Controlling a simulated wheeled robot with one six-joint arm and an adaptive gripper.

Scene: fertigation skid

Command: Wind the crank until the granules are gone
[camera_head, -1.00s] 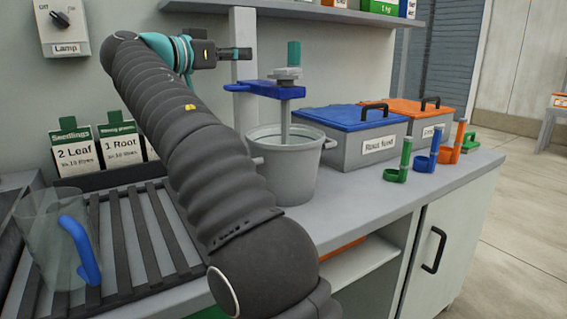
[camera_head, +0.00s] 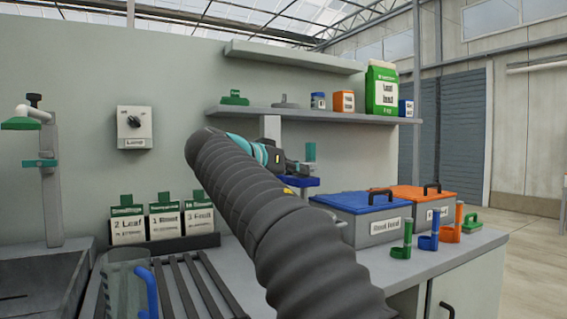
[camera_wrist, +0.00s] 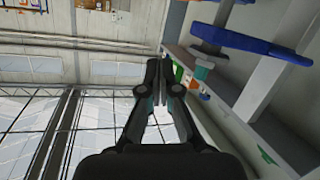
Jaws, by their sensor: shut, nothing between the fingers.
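The crank's teal handle (camera_head: 310,152) stands upright by the blue bracket (camera_head: 302,182) in the head view. In the wrist view the handle (camera_wrist: 202,69), its grey crank arm (camera_wrist: 209,52) and the blue bracket (camera_wrist: 245,35) are at the upper right. My gripper (camera_head: 303,167) is shut and empty beside the handle. In the wrist view its fingertips (camera_wrist: 160,64) are together, with the handle to their right in the picture. I cannot tell whether they touch it. The bucket under the crank is hidden behind my arm in the head view, and no granules show.
A blue-lidded bin (camera_head: 355,203) and an orange-lidded bin (camera_head: 420,195) stand right of the crank, with green, blue and orange scoops (camera_head: 428,243) in front. A shelf (camera_head: 290,112) with packages is above. A slatted rack (camera_head: 185,285) lies at left.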

